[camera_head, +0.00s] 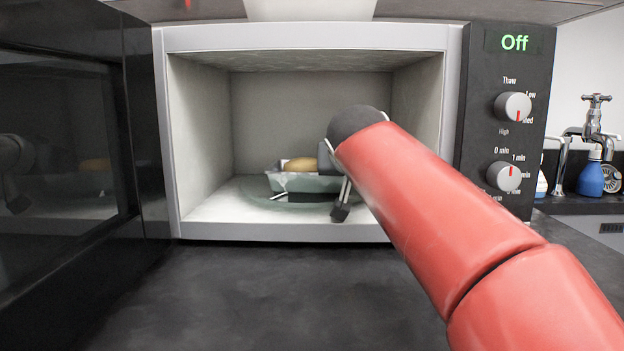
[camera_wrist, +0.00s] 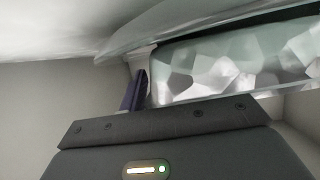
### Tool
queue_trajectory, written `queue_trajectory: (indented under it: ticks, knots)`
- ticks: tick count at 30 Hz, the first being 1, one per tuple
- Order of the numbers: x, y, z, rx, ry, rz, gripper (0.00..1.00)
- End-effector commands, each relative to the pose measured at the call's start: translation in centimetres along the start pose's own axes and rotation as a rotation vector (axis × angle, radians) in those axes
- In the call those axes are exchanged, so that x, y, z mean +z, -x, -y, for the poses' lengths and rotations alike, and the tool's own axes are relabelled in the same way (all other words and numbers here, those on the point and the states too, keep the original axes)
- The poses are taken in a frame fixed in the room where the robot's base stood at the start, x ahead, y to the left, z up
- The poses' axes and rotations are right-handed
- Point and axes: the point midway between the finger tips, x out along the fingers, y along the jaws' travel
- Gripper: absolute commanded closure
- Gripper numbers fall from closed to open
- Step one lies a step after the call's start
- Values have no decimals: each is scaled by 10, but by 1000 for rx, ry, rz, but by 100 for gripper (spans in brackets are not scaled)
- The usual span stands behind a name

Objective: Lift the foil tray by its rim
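The foil tray (camera_head: 291,182) sits on the glass turntable inside the open microwave, with a rounded brown food item (camera_head: 300,164) in it. Its crinkled silvery side (camera_wrist: 225,75) fills the upper right of the wrist view. My gripper (camera_head: 341,210) is inside the cavity at the tray's right, mostly hidden by my red arm. One dark finger (camera_wrist: 138,92) shows in the wrist view close to the tray's left end. The other finger is not clearly visible, and I cannot tell whether the visible one touches the tray.
The glass turntable (camera_head: 253,196) lies on the cavity floor. The microwave door (camera_head: 65,150) stands open at the left. The control panel (camera_head: 510,120) reads Off. The dark counter (camera_head: 240,290) in front is clear. A tap (camera_head: 592,120) and a blue bottle (camera_head: 591,178) stand at the right.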

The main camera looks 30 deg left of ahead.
Motion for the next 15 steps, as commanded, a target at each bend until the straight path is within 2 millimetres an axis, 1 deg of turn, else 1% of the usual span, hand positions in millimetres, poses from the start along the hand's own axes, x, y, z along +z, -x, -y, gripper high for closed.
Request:
queue_trajectory:
  ticks: [2,6,9,15]
  knots:
    - [0,0,0,0,0,0,70]
    - [0,0,0,0,0,0,88]
    - [0,0,0,0,0,0,100]
    - [0,0,0,0,1,1,100]
